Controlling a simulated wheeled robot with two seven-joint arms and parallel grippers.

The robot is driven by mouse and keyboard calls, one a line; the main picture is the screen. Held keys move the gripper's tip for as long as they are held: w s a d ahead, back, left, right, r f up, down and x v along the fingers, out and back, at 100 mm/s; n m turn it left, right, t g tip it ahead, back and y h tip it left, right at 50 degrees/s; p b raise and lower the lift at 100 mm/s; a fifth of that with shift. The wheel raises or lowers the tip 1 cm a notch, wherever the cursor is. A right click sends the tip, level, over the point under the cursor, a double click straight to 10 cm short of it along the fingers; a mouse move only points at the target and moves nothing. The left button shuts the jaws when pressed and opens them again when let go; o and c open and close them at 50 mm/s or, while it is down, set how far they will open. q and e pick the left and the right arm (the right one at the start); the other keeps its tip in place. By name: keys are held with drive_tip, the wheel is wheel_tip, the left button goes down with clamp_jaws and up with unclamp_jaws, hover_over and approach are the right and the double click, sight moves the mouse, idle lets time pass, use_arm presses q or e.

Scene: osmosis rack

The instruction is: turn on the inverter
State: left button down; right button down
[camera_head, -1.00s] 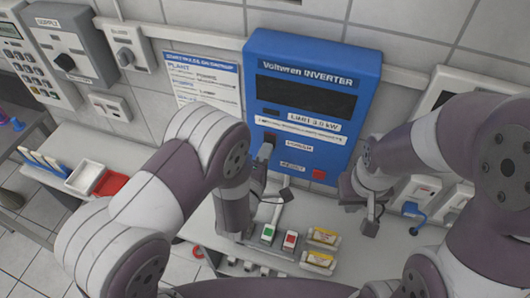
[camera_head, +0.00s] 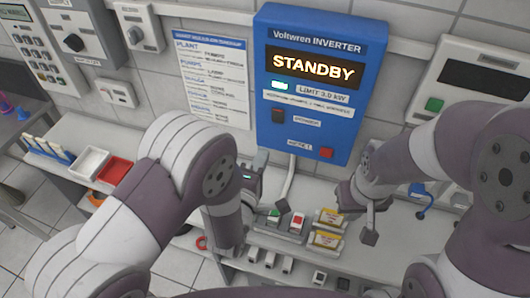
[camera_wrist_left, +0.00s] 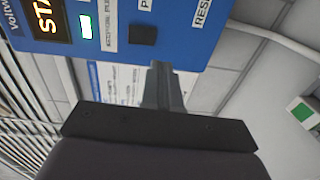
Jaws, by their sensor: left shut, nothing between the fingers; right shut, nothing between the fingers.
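The blue inverter (camera_head: 311,70) hangs on the wall, its display (camera_head: 313,68) lit with the word STANDBY. A green light (camera_head: 279,85) glows below the display. The black power switch (camera_head: 278,116) is at its lower left and the red reset button (camera_head: 325,153) at its lower right. My left gripper (camera_head: 259,168) is below and left of the switch, partly hidden by its arm. In the left wrist view its fingers (camera_wrist_left: 159,72) are shut and empty, below and apart from the switch (camera_wrist_left: 142,35). My right gripper (camera_head: 370,226) is shut and empty, below right of the inverter.
A shelf under the inverter holds green and red switches (camera_head: 297,223) and yellow-labelled blocks (camera_head: 326,238). A grey box (camera_head: 478,75) is on the wall at right. A notice (camera_head: 213,78) and control boxes (camera_head: 76,40) are at left, above white and red trays (camera_head: 114,171).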

use_arm(q)
drive_tip(key=b+v, duration=0.1)
drive_tip(key=v, duration=0.4)
drive_tip(key=w+a+f+m+g+y+b, duration=0.3)
drive_tip(key=a+f+m+g+y, duration=0.1)
drive_tip(key=a+f+m+g, duration=0.35)
drive_tip(key=s+a+r+m+g+y, duration=0.1)
drive_tip(key=s+a+m+g, duration=0.6)
drive_tip(key=s, duration=0.3)
drive_tip(key=shift+s+a+b, duration=0.35)
drive_tip(key=shift+a, duration=0.15)
use_arm(e)
drive_tip(key=f, duration=0.5)
drive_tip(key=shift+w+d+f, duration=0.15)
drive_tip(key=shift+w+f, duration=0.1)
drive_tip(key=shift+w, duration=0.1)
use_arm(q)
drive_tip(key=shift+r+g, duration=0.15)
drive_tip(key=shift+g, duration=0.1)
